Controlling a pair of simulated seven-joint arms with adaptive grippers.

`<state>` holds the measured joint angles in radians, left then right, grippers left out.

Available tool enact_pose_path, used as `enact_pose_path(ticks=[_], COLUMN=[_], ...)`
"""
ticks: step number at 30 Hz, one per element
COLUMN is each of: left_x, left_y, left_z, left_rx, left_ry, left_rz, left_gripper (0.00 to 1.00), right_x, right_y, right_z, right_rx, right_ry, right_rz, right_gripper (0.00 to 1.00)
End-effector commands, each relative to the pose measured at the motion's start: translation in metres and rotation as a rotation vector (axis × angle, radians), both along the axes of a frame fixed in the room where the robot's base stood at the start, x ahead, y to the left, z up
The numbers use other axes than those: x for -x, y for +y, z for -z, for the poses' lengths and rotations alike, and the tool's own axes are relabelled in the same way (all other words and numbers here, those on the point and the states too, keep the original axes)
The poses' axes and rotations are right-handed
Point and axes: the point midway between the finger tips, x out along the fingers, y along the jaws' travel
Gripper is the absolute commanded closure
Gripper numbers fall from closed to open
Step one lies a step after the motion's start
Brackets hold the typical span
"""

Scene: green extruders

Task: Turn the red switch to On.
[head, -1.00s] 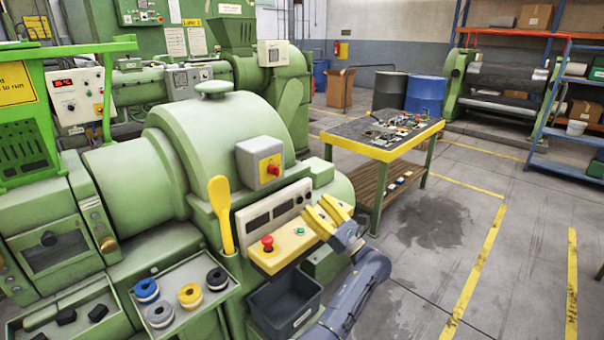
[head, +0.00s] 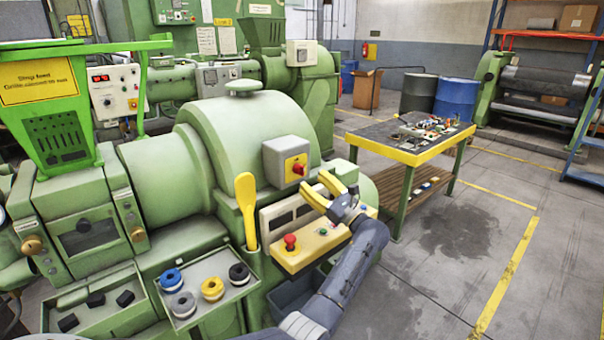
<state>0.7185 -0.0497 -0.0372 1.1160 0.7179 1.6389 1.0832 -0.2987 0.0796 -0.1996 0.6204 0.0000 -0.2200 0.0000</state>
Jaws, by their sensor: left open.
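The red switch (head: 299,168) is a small red knob on a yellow plate on the front of a grey box (head: 283,160). The box is fixed to the side of the big green extruder (head: 235,120). I cannot read the knob's setting. My left gripper (head: 315,186) has yellow fingers, spread apart and empty. It is just below and to the right of the switch in the picture; I see no contact. My right gripper is not in view.
A sloped cream and yellow panel (head: 310,245) with a red mushroom button (head: 290,241) lies below the switch. A tray (head: 208,315) holds several spools. A workbench (head: 400,155) stands to the right.

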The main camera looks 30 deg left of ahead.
Motion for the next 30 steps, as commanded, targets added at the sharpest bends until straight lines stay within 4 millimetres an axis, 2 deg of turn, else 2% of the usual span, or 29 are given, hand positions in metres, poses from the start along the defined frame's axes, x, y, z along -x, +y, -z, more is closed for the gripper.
enact_pose_path(ticks=[3,12,27,30], left_x=[-0.003,-0.008,-0.009,-0.009], left_y=[0.018,0.043,0.048,0.048], left_z=[-0.008,-0.018,-0.02,-0.02], left_rx=[-0.001,-0.002,-0.001,-0.001], left_ry=[-0.002,0.0,0.0,0.0], left_rz=[-0.002,-0.001,0.001,0.001], left_gripper=[0.49,0.49,0.49,0.61], right_x=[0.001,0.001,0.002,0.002], right_y=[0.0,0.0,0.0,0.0], right_z=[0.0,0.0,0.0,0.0], right_rx=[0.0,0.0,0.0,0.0], right_ry=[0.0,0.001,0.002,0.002], right_rz=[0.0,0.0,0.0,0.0], right_gripper=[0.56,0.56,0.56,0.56])
